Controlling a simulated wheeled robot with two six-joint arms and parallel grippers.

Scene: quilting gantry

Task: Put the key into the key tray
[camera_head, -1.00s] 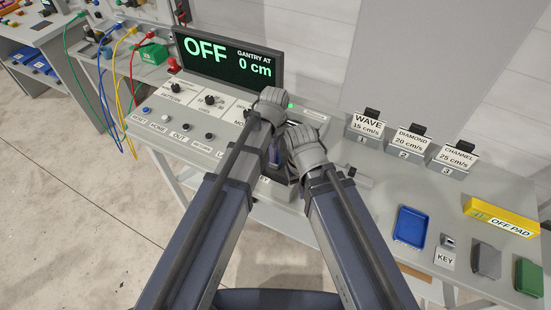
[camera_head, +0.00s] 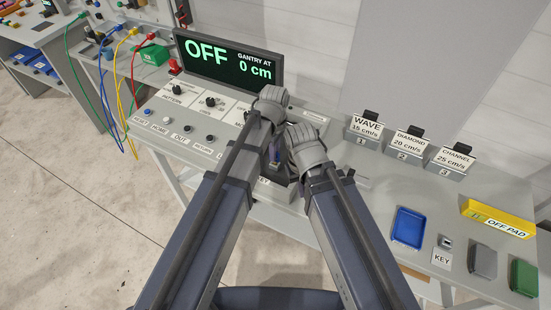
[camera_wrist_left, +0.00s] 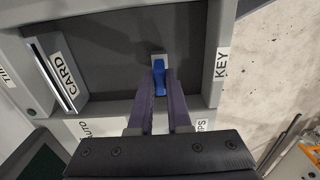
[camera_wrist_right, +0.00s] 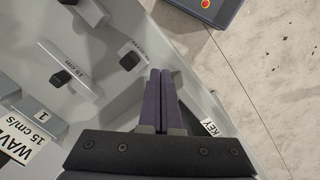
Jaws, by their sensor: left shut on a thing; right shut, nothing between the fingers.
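The key (camera_wrist_left: 159,78) has a blue head and stands at a pale square plate in a dark recess beside a KEY label. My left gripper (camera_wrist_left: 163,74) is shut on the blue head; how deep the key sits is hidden. My right gripper (camera_wrist_right: 160,72) is shut and empty above the console's front edge. In the head view, both wrists hide most of the fingers. A blue tray (camera_head: 408,228) lies on the table at right. Beside it, a small metal block (camera_head: 446,242) stands behind another KEY label; I cannot tell which is the key tray.
A display (camera_head: 228,58) reads OFF and 0 cm. Blocks labelled WAVE (camera_head: 366,128), DIAMOND and CHANNEL, a yellow OFF PAD (camera_head: 498,219), and grey and green pads stand at right. Table between blocks and tray is clear.

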